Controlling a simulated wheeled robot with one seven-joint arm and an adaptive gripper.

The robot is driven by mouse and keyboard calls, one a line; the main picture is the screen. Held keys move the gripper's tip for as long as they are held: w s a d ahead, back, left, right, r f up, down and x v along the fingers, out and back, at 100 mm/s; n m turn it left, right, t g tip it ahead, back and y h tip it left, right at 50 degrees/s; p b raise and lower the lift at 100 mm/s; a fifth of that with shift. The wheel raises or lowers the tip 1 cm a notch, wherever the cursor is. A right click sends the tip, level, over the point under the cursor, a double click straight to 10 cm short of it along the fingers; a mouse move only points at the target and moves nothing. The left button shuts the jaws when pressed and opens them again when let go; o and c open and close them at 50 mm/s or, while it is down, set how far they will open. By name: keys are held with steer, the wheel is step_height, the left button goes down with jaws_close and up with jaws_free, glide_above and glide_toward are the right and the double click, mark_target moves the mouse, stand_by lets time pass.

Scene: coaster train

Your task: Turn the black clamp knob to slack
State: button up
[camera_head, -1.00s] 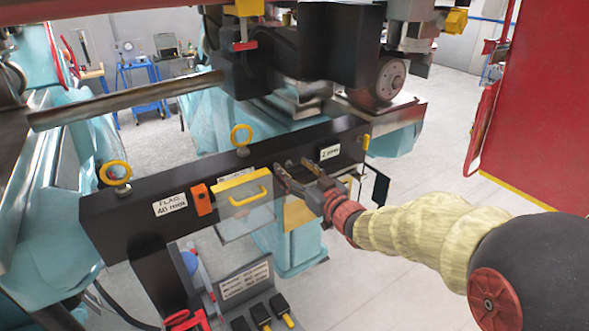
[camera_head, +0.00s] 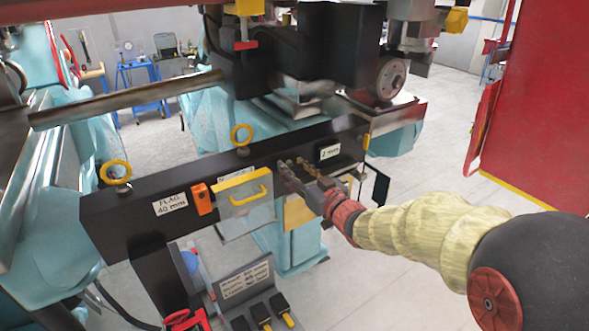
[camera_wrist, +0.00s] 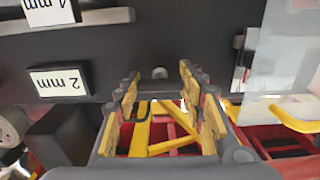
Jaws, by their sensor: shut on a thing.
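My gripper (camera_head: 293,169) is at the front face of the black beam (camera_head: 140,190), between the yellow-handled clear plate and the "2 mm" label (camera_head: 330,152). In the wrist view my gripper (camera_wrist: 158,90) has its worn yellow-and-grey fingers on both sides of a dark part against the beam, which I take to be the black clamp knob. A small grey rounded piece (camera_wrist: 160,73) shows between the fingertips. The knob's outline is hard to tell from the dark beam, and its turn angle cannot be read. The gripper is shut on it.
The clear plate with a yellow handle (camera_head: 245,193) hangs close left of my gripper. A red panel (camera_head: 530,120) stands at the right. Pedals (camera_head: 262,316) are below.

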steer(key=shift+f+n+b, duration=0.1)
steer(key=shift+n+b, duration=0.2)
steer(key=shift+b, duration=0.25)
steer(key=n+b, duration=0.1)
steer(key=b, duration=0.1)
steer(key=n+b, duration=0.2)
steer(key=b, duration=0.1)
steer(key=shift+f+n, duration=0.2)
steer(key=shift+n, duration=0.1)
steer(key=n+b, duration=0.4)
steer(key=b, duration=0.2)
steer(key=n+b, duration=0.4)
steer(key=n, duration=0.1)
steer(key=shift+b, duration=0.3)
steer(key=n+b, duration=0.3)
steer(key=n, duration=0.1)
steer(key=shift+r+n+b, duration=0.1)
steer(key=shift+n+b, duration=0.2)
steer(key=shift+b, duration=0.1)
steer(key=o, duration=1.2)
steer(key=shift+r, duration=0.1)
steer(key=shift+c, duration=0.2)
